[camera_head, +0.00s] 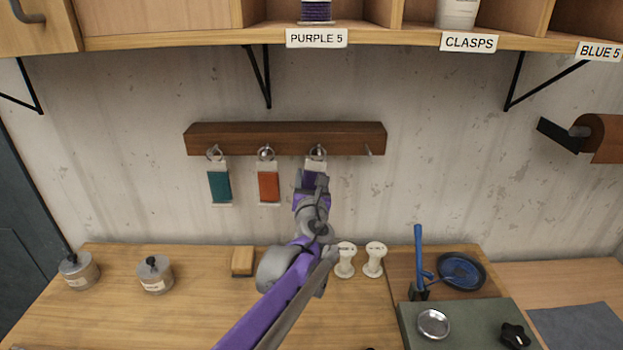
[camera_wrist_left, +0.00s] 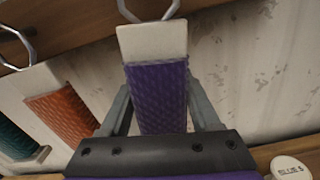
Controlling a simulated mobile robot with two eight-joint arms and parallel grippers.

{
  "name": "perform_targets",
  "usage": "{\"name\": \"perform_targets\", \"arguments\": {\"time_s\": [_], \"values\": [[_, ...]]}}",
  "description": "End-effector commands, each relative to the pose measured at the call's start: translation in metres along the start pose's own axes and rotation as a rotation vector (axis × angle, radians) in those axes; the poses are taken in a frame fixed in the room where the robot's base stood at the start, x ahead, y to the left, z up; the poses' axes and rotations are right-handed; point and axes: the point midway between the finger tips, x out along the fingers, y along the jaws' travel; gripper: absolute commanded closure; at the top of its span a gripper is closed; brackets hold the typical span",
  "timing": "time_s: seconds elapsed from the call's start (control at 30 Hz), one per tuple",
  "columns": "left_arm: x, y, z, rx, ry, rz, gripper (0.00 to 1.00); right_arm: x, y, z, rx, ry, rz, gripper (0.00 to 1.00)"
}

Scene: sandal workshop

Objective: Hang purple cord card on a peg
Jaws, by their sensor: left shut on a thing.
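The purple cord card (camera_head: 313,178) is upright at the third peg of the dark wooden peg rail (camera_head: 345,138), with its pale top edge at that peg's metal ring (camera_head: 317,152). My left gripper (camera_head: 312,186) is shut on the card. In the left wrist view the purple card (camera_wrist_left: 157,95) stands between my left gripper's fingers (camera_wrist_left: 160,105), and the ring (camera_wrist_left: 168,12) meets its white top. I cannot tell whether the ring passes through the card. My right gripper is not in view.
Teal (camera_head: 220,187) and orange (camera_head: 269,187) cards hang on the two pegs to the left. The fourth peg (camera_head: 368,150) is bare. A shelf (camera_head: 200,40) overhangs above. Below, the bench (camera_head: 200,310) holds jars, white spools (camera_head: 374,259) and a blue-handled tool (camera_head: 419,250).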

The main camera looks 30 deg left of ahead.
Motion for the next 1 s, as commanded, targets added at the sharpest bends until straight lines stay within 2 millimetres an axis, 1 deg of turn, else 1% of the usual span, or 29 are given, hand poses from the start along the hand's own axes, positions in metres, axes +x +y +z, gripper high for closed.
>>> {"name": "perform_targets", "arguments": {"time_s": [0.33, 0.37, 0.4, 0.53, 0.57, 0.87, 0.97, 1.0], "values": [[0.0, 0.0, 0.0, 0.0, 0.0, 0.0, 0.94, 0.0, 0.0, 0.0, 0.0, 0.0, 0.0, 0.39], [0.0, 0.0, 0.0, 0.0, 0.0, 0.0, 0.35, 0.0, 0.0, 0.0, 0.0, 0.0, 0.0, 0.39], [0.0, 0.0, 0.0, 0.0, 0.0, 0.0, 0.28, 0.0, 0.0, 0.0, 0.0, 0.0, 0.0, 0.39], [0.0, 0.0, 0.0, 0.0, 0.0, 0.0, 0.04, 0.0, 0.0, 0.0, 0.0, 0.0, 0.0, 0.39], [0.0, 0.0, 0.0, 0.0, 0.0, 0.0, 0.02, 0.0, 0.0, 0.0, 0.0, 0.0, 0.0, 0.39], [-0.002, 0.0, 0.0, 0.0, 0.0, 0.0, 0.02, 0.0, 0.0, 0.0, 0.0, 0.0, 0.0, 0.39], [-0.01, 0.0, 0.0, 0.0, 0.0, -0.001, 0.02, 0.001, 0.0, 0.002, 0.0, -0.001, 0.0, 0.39], [-0.015, 0.0, 0.0, 0.0, 0.0, -0.001, 0.02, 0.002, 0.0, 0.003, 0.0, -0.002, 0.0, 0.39]]}}
